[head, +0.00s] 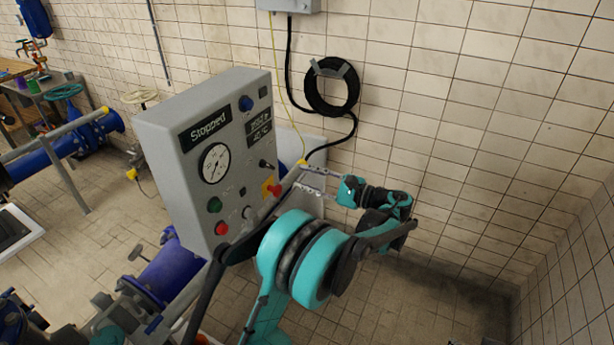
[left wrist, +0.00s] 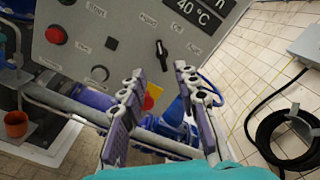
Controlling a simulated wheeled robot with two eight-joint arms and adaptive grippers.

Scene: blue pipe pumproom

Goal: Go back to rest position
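My left arm rises from the bottom of the head view, and its teal links bend round at the right side of the control panel. My left gripper (head: 303,177) is at the panel's right edge with its fingers apart. In the left wrist view the left gripper (left wrist: 158,72) is open, with nothing between its two purple-grey fingers. The grey control panel (head: 160,130) reads "Stopped"; it also shows in the left wrist view (left wrist: 130,35). A red knob on yellow (head: 272,189) is near the fingertips; in the left wrist view it is partly hidden behind a finger. My right gripper is not in view.
A coiled black hose (head: 331,88) hangs on the tiled wall. A blue pipe (head: 172,272) runs beneath the panel. A workbench (head: 45,85) stands at the far left. The floor right of my arm looks clear up to the wall.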

